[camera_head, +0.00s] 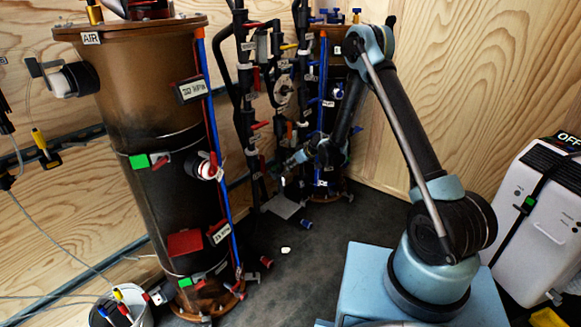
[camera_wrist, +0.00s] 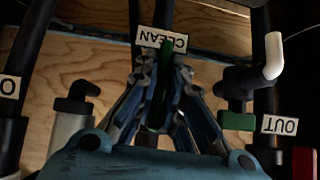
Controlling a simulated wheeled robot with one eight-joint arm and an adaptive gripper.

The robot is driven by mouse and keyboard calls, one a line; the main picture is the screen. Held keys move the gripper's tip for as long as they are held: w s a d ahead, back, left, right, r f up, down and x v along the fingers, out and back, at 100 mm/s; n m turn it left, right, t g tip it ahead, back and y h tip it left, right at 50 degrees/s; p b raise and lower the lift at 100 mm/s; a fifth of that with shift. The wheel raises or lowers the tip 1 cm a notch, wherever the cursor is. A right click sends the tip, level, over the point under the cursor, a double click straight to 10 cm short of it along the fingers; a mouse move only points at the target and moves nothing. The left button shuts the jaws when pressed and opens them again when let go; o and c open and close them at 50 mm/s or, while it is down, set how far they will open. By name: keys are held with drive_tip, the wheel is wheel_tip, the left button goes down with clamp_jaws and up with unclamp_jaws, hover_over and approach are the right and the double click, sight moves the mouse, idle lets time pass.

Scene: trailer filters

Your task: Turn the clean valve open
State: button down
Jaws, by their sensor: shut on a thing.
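The clean valve's green handle (camera_wrist: 167,62) stands upright in the middle of the wrist view, just below an upside-down label reading CLEAN (camera_wrist: 150,38). My gripper (camera_wrist: 162,78) is closed around the handle, with one blue-grey finger on each side of it. The valve body behind the handle is mostly hidden by the fingers. In the head view my gripper (camera_head: 291,165) reaches low among the dark pipes in the centre. There the clean valve is too small and covered to make out.
A green handle (camera_wrist: 238,121) beside the OUT label (camera_wrist: 284,125) sits right of my fingers, near a white-tipped elbow pipe (camera_wrist: 272,58). Dark pipes flank both sides. In the head view a tall AIR filter (camera_head: 150,90) stands left, and a white machine (camera_head: 535,220) right.

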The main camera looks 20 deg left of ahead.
drive_tip(key=shift+t, duration=0.3)
drive_tip(key=c, duration=2)
unclamp_jaws()
drive_tip(key=shift+f, duration=0.15)
drive_tip(key=shift+o, duration=0.2)
drive_tip(key=v, duration=1.2)
drive_tip(key=shift+w, duration=0.1)
